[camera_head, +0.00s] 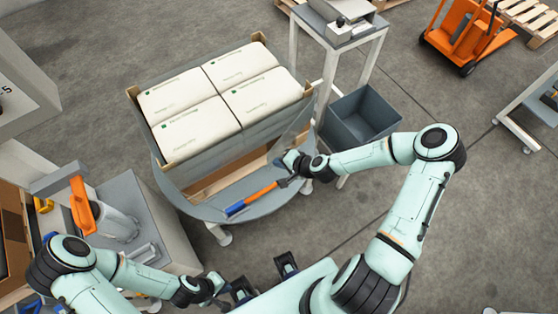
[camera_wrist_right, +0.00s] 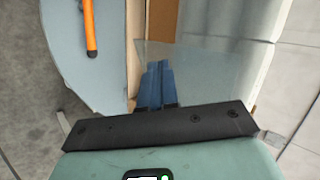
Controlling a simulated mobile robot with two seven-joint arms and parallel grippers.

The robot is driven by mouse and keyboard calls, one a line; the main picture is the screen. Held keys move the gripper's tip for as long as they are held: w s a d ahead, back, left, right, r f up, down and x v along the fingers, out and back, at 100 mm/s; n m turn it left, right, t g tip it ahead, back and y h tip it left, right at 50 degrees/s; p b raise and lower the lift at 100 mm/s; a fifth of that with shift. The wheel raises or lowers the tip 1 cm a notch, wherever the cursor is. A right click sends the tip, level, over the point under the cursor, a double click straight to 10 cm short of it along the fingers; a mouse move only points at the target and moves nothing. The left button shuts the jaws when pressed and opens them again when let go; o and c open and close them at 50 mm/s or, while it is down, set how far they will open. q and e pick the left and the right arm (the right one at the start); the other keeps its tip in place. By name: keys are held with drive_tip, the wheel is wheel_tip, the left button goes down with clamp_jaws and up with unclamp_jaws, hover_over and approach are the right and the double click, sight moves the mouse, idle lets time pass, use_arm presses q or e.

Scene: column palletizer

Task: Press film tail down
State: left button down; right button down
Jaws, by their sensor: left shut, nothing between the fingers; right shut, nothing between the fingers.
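A stack of white bags (camera_head: 188,131) stands on a pallet on the round grey turntable (camera_head: 188,208), with cardboard corner boards at its edges. A translucent sheet of film (camera_wrist_right: 205,62) hangs beside the stack's edge in the right wrist view. My right gripper (camera_head: 280,162) is at the stack's front right corner. Its blue fingers (camera_wrist_right: 157,84) are shut and empty, in front of or against the film; I cannot tell if they touch it. My left gripper (camera_head: 218,284) is shut and empty, low at the bottom of the head view, away from the stack.
An orange-handled tool with a blue end (camera_head: 250,199) lies on the turntable's front edge, also in the right wrist view (camera_wrist_right: 90,28). A grey bin (camera_head: 361,116) and a metal stand (camera_head: 326,88) are right of the stack. An orange pallet truck (camera_head: 466,34) is far off.

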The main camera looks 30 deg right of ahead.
drive_tip(key=shift+w+a, duration=0.1)
drive_tip(key=shift+w, duration=0.1)
drive_tip(key=w+a+m+t+h+b, duration=0.1)
drive_tip(key=w+a+m+h, duration=0.2)
drive_tip(key=w, duration=0.7)
drive_tip(key=shift+w+a+m+h, duration=0.15)
drive_tip(key=shift+a+m+h, duration=0.3)
drive_tip(key=shift+m, duration=0.35)
drive_tip(key=shift+a+r, duration=0.1)
drive_tip(key=shift+r, duration=0.05)
